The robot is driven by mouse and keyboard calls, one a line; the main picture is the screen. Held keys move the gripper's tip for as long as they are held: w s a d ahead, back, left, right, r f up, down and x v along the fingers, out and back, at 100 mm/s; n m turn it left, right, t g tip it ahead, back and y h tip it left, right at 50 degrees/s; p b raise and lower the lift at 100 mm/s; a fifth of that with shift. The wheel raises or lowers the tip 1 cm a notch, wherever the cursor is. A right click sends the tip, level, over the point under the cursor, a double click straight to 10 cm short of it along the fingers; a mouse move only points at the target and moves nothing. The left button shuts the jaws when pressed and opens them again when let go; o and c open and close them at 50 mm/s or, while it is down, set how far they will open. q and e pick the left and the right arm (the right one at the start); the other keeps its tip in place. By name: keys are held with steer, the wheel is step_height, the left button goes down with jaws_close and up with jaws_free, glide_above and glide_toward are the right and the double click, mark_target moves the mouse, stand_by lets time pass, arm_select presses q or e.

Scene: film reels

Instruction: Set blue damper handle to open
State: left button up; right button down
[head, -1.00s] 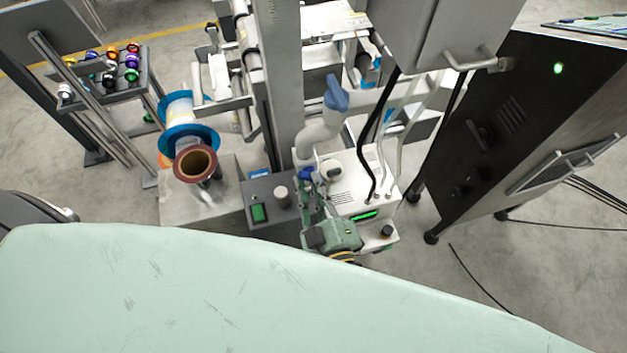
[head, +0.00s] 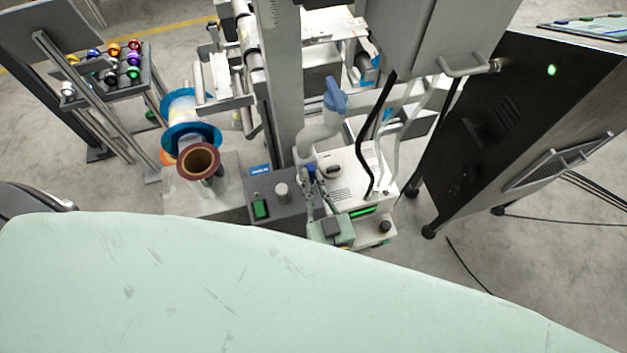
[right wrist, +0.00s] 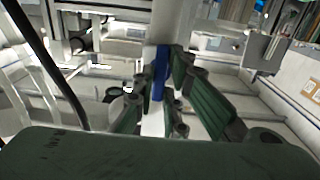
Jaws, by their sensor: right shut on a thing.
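The blue damper handle (head: 310,169) is on the lower part of a pale bent duct (head: 318,132), beside a white machine box. In the right wrist view the handle (right wrist: 160,72) is an upright blue bar between the finger pads. My right gripper (head: 317,188), with green fingers, reaches up to it from the near side. It is shut on the handle, and its fingers (right wrist: 156,100) hide part of it. The handle's mount and any markings are too small to read. My left gripper is not in view.
The white box (head: 345,185) has a black knob and green display close to the right gripper. A grey control box (head: 272,198) and a reel with blue flanges (head: 190,138) stand left. Black cables (head: 377,140) hang at the right. A dark cabinet (head: 480,130) stands further right.

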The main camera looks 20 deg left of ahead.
steer(key=shift+f, duration=0.1)
stand_by(0.4)
steer(key=c, duration=1.8)
jaws_free()
steer(key=v, duration=1.2)
